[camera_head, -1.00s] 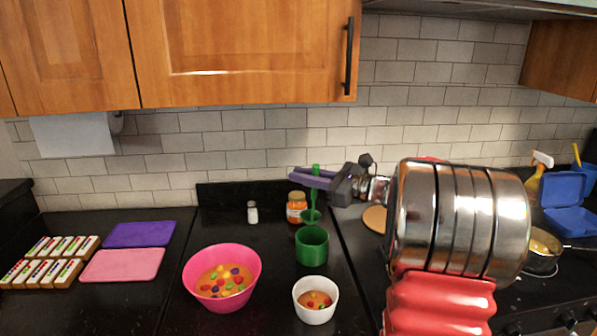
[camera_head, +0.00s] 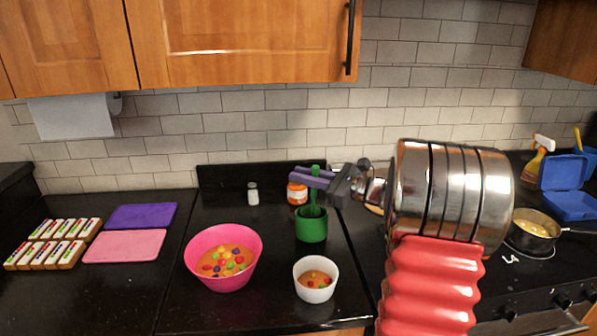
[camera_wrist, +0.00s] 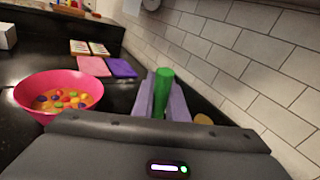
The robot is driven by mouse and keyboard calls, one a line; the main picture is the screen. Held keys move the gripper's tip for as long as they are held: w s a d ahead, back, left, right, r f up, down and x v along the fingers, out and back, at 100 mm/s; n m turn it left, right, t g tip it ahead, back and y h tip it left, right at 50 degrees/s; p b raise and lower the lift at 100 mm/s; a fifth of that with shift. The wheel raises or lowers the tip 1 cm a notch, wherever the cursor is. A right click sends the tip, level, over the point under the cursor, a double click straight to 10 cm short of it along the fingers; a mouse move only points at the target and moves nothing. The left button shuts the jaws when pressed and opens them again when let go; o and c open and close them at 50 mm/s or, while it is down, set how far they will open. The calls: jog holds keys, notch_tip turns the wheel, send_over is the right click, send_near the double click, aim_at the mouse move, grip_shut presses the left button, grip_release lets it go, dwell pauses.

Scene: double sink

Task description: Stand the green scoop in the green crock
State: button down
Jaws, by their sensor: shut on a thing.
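My gripper (camera_head: 313,176) has purple fingers and is shut on the green scoop (camera_head: 315,196), which hangs upright below the fingers. The green crock (camera_head: 312,229) stands on the black counter directly under the scoop. The scoop's lower end is at the crock's rim in the head view; I cannot tell how far inside it is. In the wrist view the scoop's handle (camera_wrist: 161,84) stands between the purple fingers (camera_wrist: 160,102), and the crock is hidden.
A pink bowl (camera_head: 200,262) and a white bowl (camera_head: 314,293) of candies stand in front. An orange-labelled jar (camera_head: 296,194) and a shaker (camera_head: 252,194) stand behind. Purple (camera_head: 140,216) and pink (camera_head: 125,246) boards lie left. A pot (camera_head: 533,236) sits right.

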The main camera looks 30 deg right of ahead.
jog(key=shift+f, duration=0.95)
jog(key=c, duration=1.7)
grip_release()
jog(key=v, duration=1.3)
jog(key=shift+s+d, duration=0.15)
jog(key=shift+s, duration=0.2)
jog(key=shift+f, duration=0.1)
